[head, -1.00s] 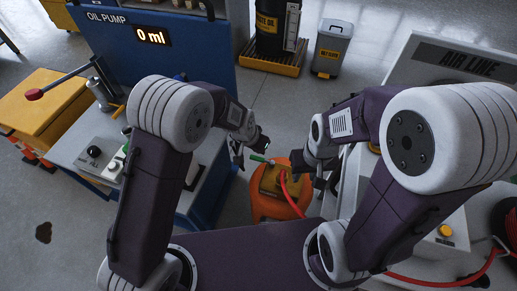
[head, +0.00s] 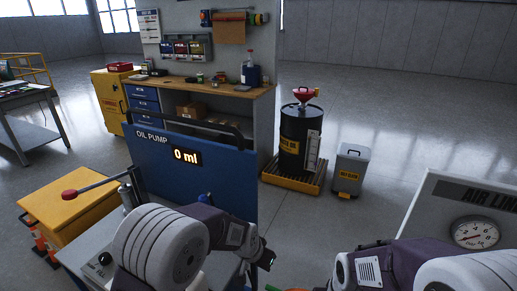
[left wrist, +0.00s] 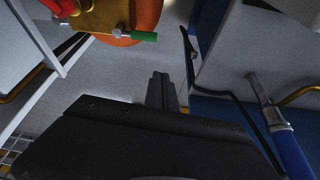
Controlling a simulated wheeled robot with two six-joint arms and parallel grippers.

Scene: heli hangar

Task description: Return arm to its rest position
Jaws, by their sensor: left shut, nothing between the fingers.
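My left arm reaches in from the bottom left of the head view, bent beside the blue oil pump panel (head: 215,185). Its gripper (head: 267,260) hangs near the panel's lower right corner. In the left wrist view the gripper's fingers (left wrist: 162,92) are together, with nothing between them, over grey floor. My right arm shows at the bottom right of the head view; its gripper is below the picture edge.
An orange vessel (left wrist: 132,40) with a green handle (left wrist: 143,36) is near the left gripper. A blue-handled tool (left wrist: 290,145) is at right. The black drum (head: 299,140), grey bin (head: 350,168) and air line panel (head: 445,205) stand beyond. Floor between is clear.

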